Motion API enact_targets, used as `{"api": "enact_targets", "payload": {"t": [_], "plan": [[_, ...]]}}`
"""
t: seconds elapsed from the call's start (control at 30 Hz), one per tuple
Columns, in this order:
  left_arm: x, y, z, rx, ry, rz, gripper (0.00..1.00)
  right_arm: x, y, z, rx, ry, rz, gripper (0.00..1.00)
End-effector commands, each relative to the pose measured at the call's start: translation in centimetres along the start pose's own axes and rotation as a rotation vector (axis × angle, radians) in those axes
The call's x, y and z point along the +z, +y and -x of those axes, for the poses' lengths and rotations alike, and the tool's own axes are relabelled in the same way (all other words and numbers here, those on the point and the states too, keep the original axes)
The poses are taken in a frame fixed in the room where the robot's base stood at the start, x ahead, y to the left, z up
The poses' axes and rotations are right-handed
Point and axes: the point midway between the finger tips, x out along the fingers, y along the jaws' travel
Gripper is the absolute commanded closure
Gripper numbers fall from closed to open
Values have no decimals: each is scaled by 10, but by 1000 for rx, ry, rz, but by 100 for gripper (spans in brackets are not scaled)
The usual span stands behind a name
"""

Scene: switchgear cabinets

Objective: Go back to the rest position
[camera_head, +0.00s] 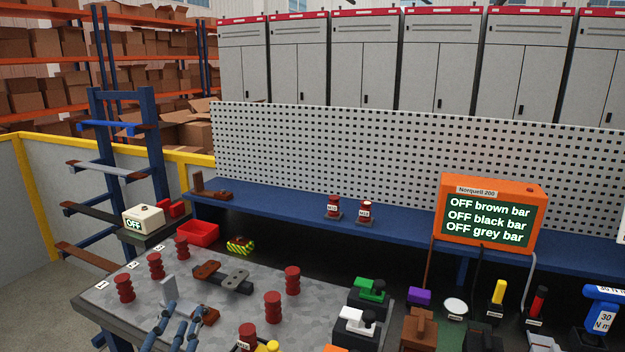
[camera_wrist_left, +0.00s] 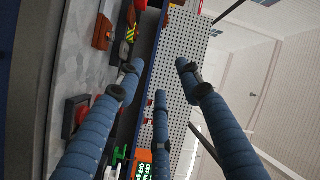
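My left gripper (camera_head: 178,324) is at the bottom left of the head view, over the front part of the grey worktable (camera_head: 105,300). Its blue fingers stand apart, with nothing seen between them. In the left wrist view the three fingers of this gripper (camera_wrist_left: 158,80) are spread and empty, with the perforated panel (camera_wrist_left: 185,40) behind them. A small brown-ended bar (camera_head: 208,315) lies beside the fingers in the head view; I cannot tell whether they touch it. My right gripper is in neither view.
Several red insulators (camera_head: 292,280) stand on the worktable, around a bar piece (camera_head: 236,281). Behind are a blue shelf (camera_head: 285,202) and an orange display box (camera_head: 490,211) reading OFF for brown, black and grey bars. Tools crowd the right; a rack (camera_head: 98,165) stands left.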

Motion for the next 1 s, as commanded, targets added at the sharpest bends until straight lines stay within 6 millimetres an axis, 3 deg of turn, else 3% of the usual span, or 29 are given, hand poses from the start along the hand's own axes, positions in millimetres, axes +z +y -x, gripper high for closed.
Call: {"api": "enact_targets", "payload": {"t": [0.03,0.1,0.2,0.3,0.5,0.8,1.0], "plan": [[31,21,16,54,-117,76,64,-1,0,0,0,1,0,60],[69,49,42,129,-272,164,64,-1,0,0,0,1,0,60],[112,90,88,240,-478,269,64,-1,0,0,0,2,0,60],[138,124,134,339,-641,344,64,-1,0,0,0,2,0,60],[161,166,208,489,-865,431,64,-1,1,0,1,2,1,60],[168,205,295,664,-1093,503,64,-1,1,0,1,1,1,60],[208,248,280,670,-1108,491,64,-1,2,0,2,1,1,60]]}}
